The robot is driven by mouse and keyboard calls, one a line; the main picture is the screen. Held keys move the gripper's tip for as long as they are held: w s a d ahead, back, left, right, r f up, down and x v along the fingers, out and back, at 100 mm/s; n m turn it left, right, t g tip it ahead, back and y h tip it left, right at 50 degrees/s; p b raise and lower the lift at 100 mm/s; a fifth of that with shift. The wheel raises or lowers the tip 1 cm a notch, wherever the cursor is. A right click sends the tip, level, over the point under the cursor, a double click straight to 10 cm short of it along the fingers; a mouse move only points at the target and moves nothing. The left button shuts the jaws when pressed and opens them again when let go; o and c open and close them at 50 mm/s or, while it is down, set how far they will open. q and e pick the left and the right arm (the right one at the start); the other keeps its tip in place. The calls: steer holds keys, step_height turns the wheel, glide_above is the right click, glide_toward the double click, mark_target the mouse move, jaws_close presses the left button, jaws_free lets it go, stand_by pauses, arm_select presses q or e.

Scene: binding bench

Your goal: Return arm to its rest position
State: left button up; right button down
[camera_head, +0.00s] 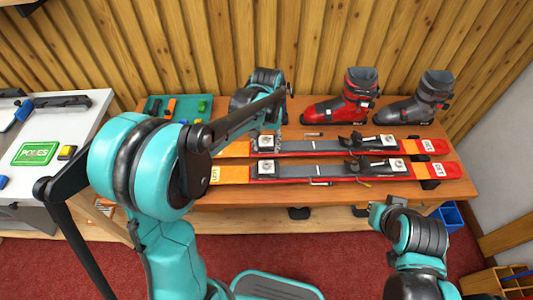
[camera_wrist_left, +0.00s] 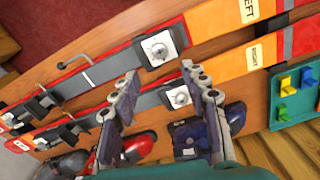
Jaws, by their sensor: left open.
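My left gripper (camera_head: 268,140) is open over the bench near the left ends of the skis, partly hidden by my own arm. In the left wrist view its two fingers stand apart (camera_wrist_left: 160,75) with nothing between them. The left arm reaches across the bench from the left. The front ski (camera_head: 235,174), marked LEFT, and the rear ski (camera_head: 430,146) lie side by side with bindings on them. The skis also show below the fingers in the left wrist view (camera_wrist_left: 213,22). My right arm is folded at the lower right; its gripper is not seen.
A red boot (camera_head: 345,108) and a grey boot (camera_head: 408,107) stand behind the skis. A teal tray (camera_head: 155,105) with small parts is at the bench's back left. A hex key (camera_head: 321,184) lies by the front ski. A white worktop (camera_head: 75,117) stands at left.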

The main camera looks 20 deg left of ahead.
arm_select(q)
steer(key=shift+r, duration=1.05)
steer(key=s+a+r+t, duration=0.1)
steer(key=s+r+t, duration=0.1)
steer(key=s, duration=0.6)
steer(key=s+a+r+t, duration=0.2)
steer(key=s+t, duration=0.3)
steer(key=s, duration=0.4)
steer(key=shift+r+m, duration=0.15)
steer(key=shift+m, duration=0.25)
